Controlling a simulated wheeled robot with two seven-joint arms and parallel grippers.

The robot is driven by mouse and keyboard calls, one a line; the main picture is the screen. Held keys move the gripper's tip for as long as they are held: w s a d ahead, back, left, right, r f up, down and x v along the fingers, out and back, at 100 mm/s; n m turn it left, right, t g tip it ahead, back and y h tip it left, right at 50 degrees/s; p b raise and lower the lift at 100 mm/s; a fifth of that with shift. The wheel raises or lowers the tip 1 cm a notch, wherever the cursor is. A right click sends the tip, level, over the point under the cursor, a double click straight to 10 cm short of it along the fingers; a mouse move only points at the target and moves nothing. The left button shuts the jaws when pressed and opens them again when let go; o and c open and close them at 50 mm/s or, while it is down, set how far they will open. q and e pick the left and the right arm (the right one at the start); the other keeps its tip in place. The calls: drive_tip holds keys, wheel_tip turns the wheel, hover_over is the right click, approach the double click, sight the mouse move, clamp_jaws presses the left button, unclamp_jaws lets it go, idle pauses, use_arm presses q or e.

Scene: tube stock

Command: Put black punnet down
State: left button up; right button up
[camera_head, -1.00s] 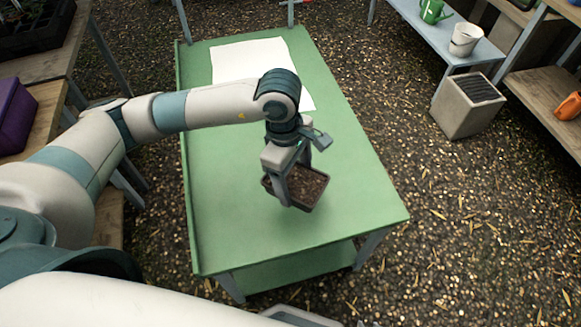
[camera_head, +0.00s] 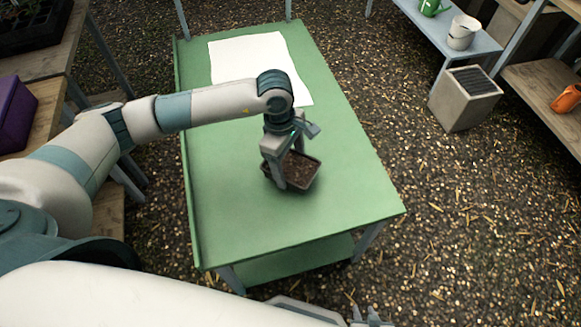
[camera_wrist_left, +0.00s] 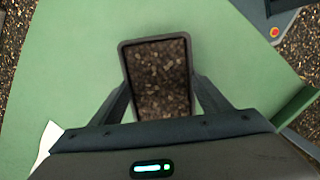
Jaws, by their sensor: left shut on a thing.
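The black punnet (camera_head: 305,183) is a small dark rectangular tray filled with brown soil. It is upright, low over the middle of the green table (camera_head: 235,225); I cannot tell for sure whether its base touches the top. My left gripper (camera_head: 291,173) points down and is shut on the punnet. In the left wrist view the punnet (camera_wrist_left: 126,58) lies between the two fingers (camera_wrist_left: 162,98), one at each long side. Grey parts of my right gripper (camera_head: 345,314) show at the bottom edge of the head view, mostly cut off.
A white sheet (camera_head: 245,58) lies at the table's far end. The table's near part is clear. A grey square planter (camera_head: 462,105) stands on the gravel at right, by shelves with pots. A purple box (camera_head: 12,115) sits on a wooden bench at left.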

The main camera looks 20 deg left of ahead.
use_arm(q)
wheel_tip(320, 180, down, 2)
drive_tip(key=shift+f, duration=0.1)
use_arm(e)
drive_tip(key=shift+w+a+r+t, duration=0.2)
drive_tip(key=shift+a+r+t, duration=0.1)
drive_tip(key=shift+a, duration=0.05)
use_arm(q)
drive_tip(key=shift+f, duration=0.2)
use_arm(e)
drive_tip(key=shift+d+f, duration=0.1)
drive_tip(key=shift+f, duration=0.05)
use_arm(q)
drive_tip(key=o, duration=1.2)
drive_tip(key=shift+o, duration=0.2)
use_arm(e)
drive_tip(key=shift+s, duration=0.15)
